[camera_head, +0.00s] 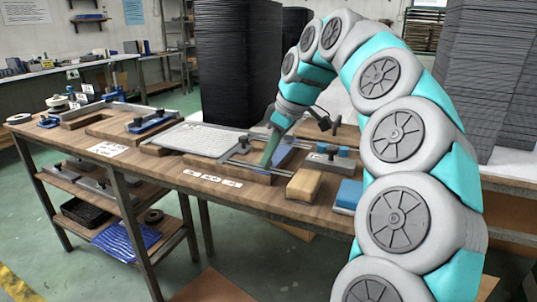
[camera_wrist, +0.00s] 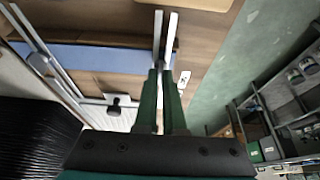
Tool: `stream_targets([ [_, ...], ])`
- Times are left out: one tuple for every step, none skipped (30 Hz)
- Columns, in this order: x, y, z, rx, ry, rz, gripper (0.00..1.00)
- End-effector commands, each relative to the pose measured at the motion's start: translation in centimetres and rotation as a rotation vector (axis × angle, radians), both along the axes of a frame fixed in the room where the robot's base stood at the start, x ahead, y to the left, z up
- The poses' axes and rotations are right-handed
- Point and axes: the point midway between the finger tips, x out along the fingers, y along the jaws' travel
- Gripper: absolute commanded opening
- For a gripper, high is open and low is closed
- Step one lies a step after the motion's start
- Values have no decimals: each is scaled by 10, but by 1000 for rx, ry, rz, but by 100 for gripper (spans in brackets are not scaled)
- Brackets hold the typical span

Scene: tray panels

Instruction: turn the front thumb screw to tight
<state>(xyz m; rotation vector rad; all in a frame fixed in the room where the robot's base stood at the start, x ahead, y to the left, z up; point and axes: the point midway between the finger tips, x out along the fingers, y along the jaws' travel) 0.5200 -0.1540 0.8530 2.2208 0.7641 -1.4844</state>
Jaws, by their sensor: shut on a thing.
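My gripper (camera_head: 267,164) reaches down to the front wooden bar of the tray panel fixture on the bench. In the wrist view its two narrow fingers (camera_wrist: 165,45) lie close together over the wood, with a small gap. The front thumb screw is hidden between the fingertips, and I cannot make out its head or angle. A blue strip (camera_wrist: 95,58) and two metal rails (camera_wrist: 45,50) lie beside the fingers. A dark knob (camera_head: 243,142) stands at the pale grey panel's (camera_head: 195,139) edge, behind my gripper.
A tan block (camera_head: 304,186) and a blue block (camera_head: 347,194) lie right of my gripper, near the bench's front edge. A grey clamp block with a dark knob (camera_head: 330,160) stands behind them. White labels (camera_head: 212,180) lie on the front edge. Tall black stacks (camera_head: 238,65) rise behind.

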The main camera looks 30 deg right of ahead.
Motion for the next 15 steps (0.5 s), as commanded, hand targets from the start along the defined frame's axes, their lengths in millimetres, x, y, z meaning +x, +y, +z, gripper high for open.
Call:
stream_targets([
  [0,0,0,0,0,0,0],
  [0,0,0,0,0,0,0],
  [0,0,0,0,0,0,0],
  [0,0,0,0,0,-1,0],
  [0,0,0,-1,0,-4,0],
  [0,0,0,0,0,-7,0],
  [0,0,0,-1,0,-11,0],
  [0,0,-1,0,-1,-17,0],
  [0,0,-1,0,-1,-26,0],
  [0,0,-1,0,-2,-36,0],
  [0,0,-1,-1,-2,-46,0],
  [0,0,-1,-1,-2,-64,0],
  [0,0,-2,-2,-3,-79,0],
  [0,0,-2,-2,-3,-96,0],
  [0,0,-2,-3,-4,-120,0],
])
